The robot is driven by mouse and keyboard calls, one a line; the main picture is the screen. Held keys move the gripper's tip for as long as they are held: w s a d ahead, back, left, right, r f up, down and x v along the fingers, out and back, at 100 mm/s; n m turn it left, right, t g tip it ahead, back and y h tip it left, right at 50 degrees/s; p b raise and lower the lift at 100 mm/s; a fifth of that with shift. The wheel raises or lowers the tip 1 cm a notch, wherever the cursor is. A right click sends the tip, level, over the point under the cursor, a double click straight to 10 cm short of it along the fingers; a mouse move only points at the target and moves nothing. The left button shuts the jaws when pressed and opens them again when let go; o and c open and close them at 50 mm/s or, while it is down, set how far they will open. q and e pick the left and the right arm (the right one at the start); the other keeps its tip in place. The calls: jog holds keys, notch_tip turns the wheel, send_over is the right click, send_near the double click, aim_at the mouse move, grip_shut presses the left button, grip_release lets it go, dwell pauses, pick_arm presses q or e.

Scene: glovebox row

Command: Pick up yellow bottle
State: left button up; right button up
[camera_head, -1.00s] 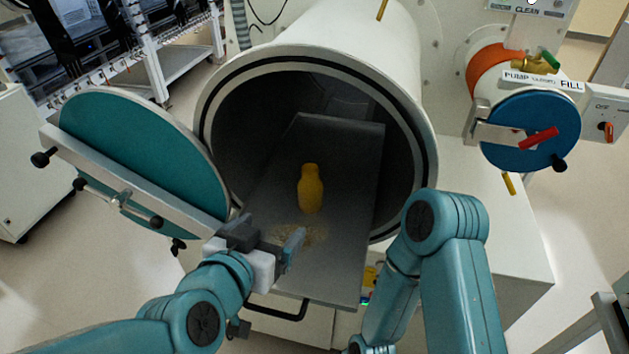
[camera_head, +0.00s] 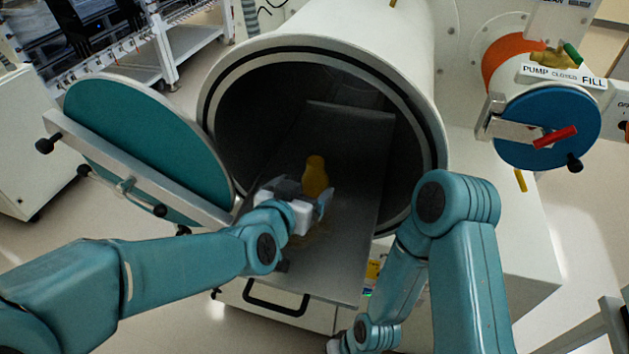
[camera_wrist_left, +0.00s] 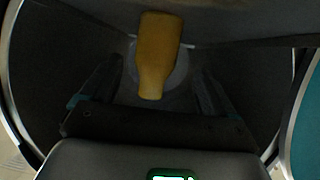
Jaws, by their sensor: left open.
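The yellow bottle (camera_head: 316,174) stands on the grey sliding tray (camera_head: 352,215) in the mouth of the round chamber. Its lower part is hidden behind my left gripper (camera_head: 308,197) in the head view. My left gripper is open and sits at the near side of the bottle. In the left wrist view the bottle (camera_wrist_left: 156,55) lies ahead, between the lines of the two open fingers (camera_wrist_left: 157,85). No contact between fingers and bottle is clear. My right arm comes in at the lower right, but its gripper's fingers do not show.
The chamber's rim (camera_head: 441,150) surrounds the tray. The open teal round door (camera_head: 150,145) stands at the left, beside my left arm. A black handle (camera_head: 275,303) is at the tray's front. A smaller blue round door (camera_head: 548,127) is at the right.

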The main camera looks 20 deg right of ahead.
aim_at(311, 183)
pick_arm(q)
jog(key=x, duration=0.1)
jog(key=p+x, duration=0.1)
jog(key=x, duration=0.3)
jog(key=shift+d+r+p, duration=0.25)
jog(key=shift+d+p, duration=0.15)
jog(key=c, duration=1.1)
